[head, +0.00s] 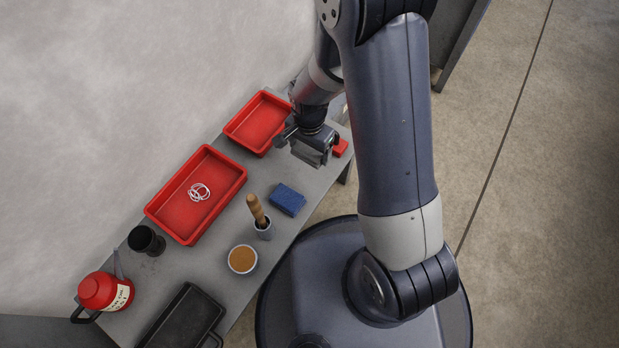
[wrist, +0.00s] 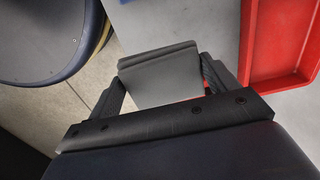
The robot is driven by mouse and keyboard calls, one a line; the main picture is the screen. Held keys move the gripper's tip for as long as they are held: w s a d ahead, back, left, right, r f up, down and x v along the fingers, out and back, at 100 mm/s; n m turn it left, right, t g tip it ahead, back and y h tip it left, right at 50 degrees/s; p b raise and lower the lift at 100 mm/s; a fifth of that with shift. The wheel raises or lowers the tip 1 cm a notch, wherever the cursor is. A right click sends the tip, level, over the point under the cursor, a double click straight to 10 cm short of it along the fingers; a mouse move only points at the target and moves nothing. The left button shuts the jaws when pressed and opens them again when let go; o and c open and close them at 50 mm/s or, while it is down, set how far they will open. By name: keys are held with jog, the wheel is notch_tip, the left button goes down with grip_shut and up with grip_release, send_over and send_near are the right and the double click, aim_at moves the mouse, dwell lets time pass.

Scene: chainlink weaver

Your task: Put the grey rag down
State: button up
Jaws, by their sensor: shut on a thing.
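My gripper (head: 312,146) is over the far end of the grey bench, beside the far red tray (head: 258,124). It is shut on the grey rag (wrist: 160,78), which shows as a flat grey piece between the two fingers in the wrist view. In the head view the rag (head: 306,155) hangs low at the gripper and is partly hidden by it. I cannot tell whether the rag touches the bench.
A small red block (head: 341,148) lies right of the gripper near the bench end. A blue sponge (head: 287,199), a cup with a wooden-handled tool (head: 260,215) and a red tray (head: 215,165) holding white rings stand nearer. Bare bench shows between sponge and gripper.

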aim_at(309, 174)
notch_tip(309, 174, down, 10)
jog(key=b, duration=0.4)
jog(key=shift+a+f+b, duration=0.1)
jog(key=shift+f+b, duration=0.05)
jog(key=shift+b, duration=0.15)
jog(key=shift+f, duration=0.2)
jog(key=o, duration=0.9)
jog(key=shift+r, duration=0.1)
jog(key=shift+r, duration=0.1)
notch_tip(309, 174, up, 12)
jog(key=p, duration=0.5)
jog(key=shift+p, duration=0.35)
